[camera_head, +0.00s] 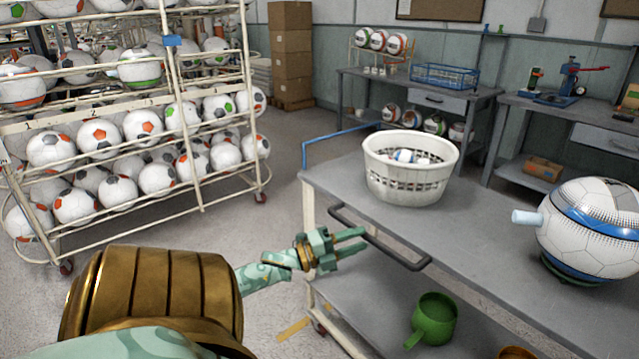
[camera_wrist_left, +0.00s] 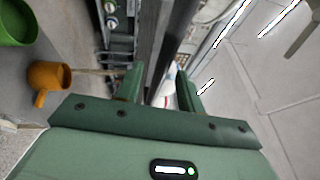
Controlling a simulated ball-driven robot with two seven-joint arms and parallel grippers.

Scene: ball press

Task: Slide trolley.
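The trolley is a grey two-deck cart; its top deck (camera_head: 475,232) fills the right half of the head view. A dark bar handle (camera_head: 415,266) sticks out from its near left edge. My left gripper (camera_head: 366,239) is pale green, with two fingers apart and pointing right at the handle. Its fingertips overlap the handle in the picture; I cannot tell whether the bar is between them. In the left wrist view my left gripper (camera_wrist_left: 160,85) shows a gap between its fingers, with a dark bar-like strip beyond. My right gripper is not in view.
On the trolley stand a white basket (camera_head: 410,170) and a white-blue ball (camera_head: 592,228) with a pale nozzle-like piece. A green mug (camera_head: 434,318) sits on the lower deck. A ball rack (camera_head: 130,100) stands left, workbenches (camera_head: 560,110) behind. Open floor lies between rack and trolley.

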